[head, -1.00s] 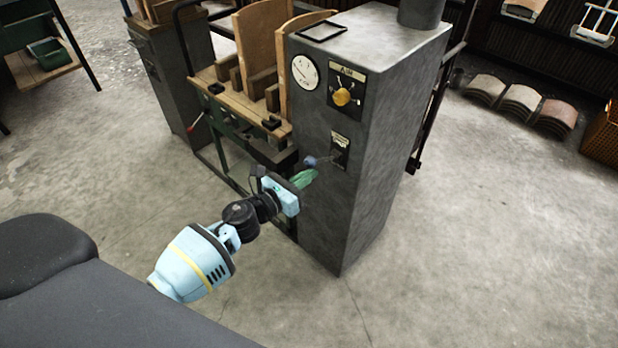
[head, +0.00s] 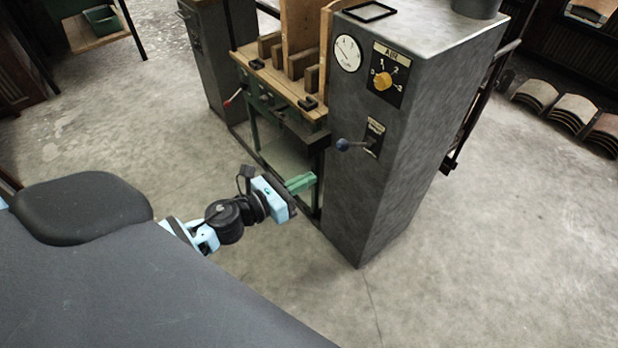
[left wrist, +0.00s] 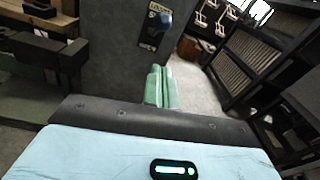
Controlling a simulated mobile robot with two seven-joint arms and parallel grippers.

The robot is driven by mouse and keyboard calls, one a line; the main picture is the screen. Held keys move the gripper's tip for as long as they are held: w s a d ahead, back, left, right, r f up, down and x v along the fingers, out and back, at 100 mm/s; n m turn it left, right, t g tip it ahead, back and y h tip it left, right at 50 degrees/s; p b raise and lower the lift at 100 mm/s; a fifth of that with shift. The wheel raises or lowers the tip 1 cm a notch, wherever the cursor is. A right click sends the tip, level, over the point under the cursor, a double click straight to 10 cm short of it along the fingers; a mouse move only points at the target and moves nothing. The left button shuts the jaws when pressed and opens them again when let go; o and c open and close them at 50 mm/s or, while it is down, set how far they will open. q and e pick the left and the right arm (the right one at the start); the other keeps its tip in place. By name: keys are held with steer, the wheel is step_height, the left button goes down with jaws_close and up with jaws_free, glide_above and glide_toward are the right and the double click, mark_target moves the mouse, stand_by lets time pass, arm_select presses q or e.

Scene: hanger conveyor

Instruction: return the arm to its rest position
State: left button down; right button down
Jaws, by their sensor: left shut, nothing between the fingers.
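My left arm comes in from the left in the head view. Its left gripper (head: 302,184) has green fingers that are shut with nothing between them. It is in front of the grey machine cabinet (head: 400,150), to the lower left of a lever with a blue knob (head: 343,144), and apart from it. In the left wrist view the shut green fingers (left wrist: 161,72) point toward the cabinet, below the blue knob (left wrist: 165,19). My right gripper is in neither view.
The cabinet carries a round gauge (head: 347,53) and a yellow dial (head: 383,81). A wooden bench (head: 272,78) with upright boards adjoins it on the left. Curved panels (head: 572,113) stand at the right. The concrete floor (head: 470,260) in front of the cabinet is clear.

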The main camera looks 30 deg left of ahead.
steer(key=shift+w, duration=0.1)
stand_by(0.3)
